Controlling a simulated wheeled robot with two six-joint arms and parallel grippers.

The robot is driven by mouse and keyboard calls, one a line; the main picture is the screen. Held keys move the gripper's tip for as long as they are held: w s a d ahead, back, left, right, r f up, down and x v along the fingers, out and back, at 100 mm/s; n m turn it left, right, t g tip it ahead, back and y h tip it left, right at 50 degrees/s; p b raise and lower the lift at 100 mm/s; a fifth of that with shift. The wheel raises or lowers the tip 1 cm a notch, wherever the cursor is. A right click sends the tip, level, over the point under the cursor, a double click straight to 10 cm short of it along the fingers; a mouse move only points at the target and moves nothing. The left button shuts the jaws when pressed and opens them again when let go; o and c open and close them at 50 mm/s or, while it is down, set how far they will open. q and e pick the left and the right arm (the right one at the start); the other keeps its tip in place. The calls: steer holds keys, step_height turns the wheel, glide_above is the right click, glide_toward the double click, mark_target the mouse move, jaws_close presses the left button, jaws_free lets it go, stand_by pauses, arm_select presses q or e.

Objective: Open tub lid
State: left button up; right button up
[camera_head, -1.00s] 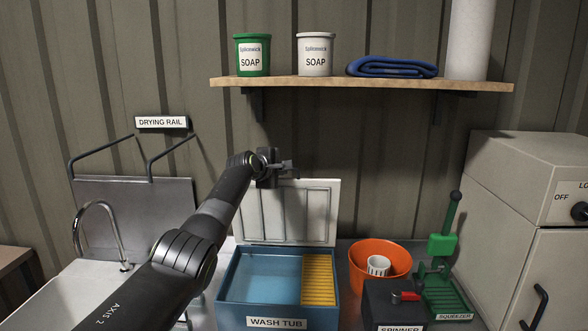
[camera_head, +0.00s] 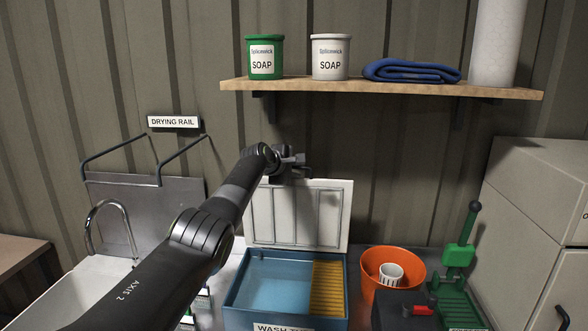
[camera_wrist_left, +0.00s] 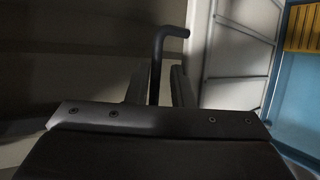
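The wash tub (camera_head: 235,299) is a blue box with a yellow ribbed insert (camera_head: 328,288) at its right. Its white panelled lid (camera_head: 322,215) stands up behind it, so the tub is open. My left gripper (camera_head: 300,161) is at the lid's top edge. In the left wrist view its fingers (camera_wrist_left: 157,88) are apart, with a dark bent bar (camera_wrist_left: 157,65) showing between them; I cannot tell whether they touch it. The lid (camera_wrist_left: 237,50) and the tub (camera_wrist_left: 303,100) show to the right there. My right gripper is not in view.
An orange bucket (camera_head: 372,291) with a white cup (camera_head: 391,274) and a green squeezer (camera_head: 460,257) stand right of the tub. A sink (camera_head: 105,268) and drying rail (camera_head: 120,150) are left. A wooden shelf (camera_head: 380,87) with soap pots hangs above.

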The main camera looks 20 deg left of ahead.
arm_select(q)
steer(key=shift+o, duration=0.4)
steer(key=shift+s, duration=0.1)
steer(key=b+v, duration=0.8)
steer(key=v, duration=0.9)
steer(key=shift+r+b, duration=0.25)
steer(key=shift+b, duration=0.1)
